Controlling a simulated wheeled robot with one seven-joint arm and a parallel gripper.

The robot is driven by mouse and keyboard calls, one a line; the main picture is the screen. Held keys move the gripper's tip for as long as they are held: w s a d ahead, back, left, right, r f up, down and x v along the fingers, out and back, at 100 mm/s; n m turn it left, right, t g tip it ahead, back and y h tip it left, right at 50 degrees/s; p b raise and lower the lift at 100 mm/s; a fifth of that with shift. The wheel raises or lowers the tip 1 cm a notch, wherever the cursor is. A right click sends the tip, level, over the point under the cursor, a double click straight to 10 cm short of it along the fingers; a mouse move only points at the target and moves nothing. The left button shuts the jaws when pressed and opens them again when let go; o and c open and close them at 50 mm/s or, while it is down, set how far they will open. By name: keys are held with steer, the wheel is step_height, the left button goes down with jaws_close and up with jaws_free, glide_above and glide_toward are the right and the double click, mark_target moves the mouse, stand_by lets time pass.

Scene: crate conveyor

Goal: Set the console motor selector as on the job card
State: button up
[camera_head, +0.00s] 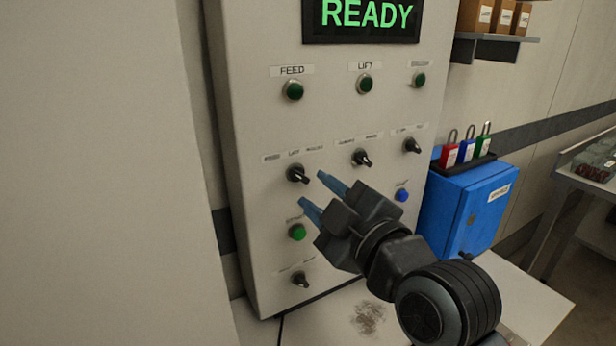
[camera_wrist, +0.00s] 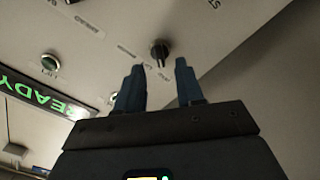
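The console (camera_head: 245,120) is a pale upright panel with lamps and black selector knobs. A black selector knob (camera_head: 297,174) sits at the left of the middle row, under a strip of three small labels too blurred to read surely. My gripper (camera_head: 320,193) has two blue fingers, spread apart and empty, just right of and below this knob in the head view. In the wrist view a black knob (camera_wrist: 159,52) shows ahead of the gap between the fingertips (camera_wrist: 160,68), apparently not touched. No job card can be made out.
Two more knobs (camera_head: 361,157) (camera_head: 412,146) stand to the right in the same row. A green button (camera_head: 297,232) and a lower knob (camera_head: 301,279) are below. A screen (camera_head: 365,18) reads READY. A blue cabinet (camera_head: 470,208) with padlocks stands right of the console.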

mark_target(303, 180)
steer(key=shift+p+x, duration=0.3)
steer(key=shift+x, duration=1.85)
jaws_close()
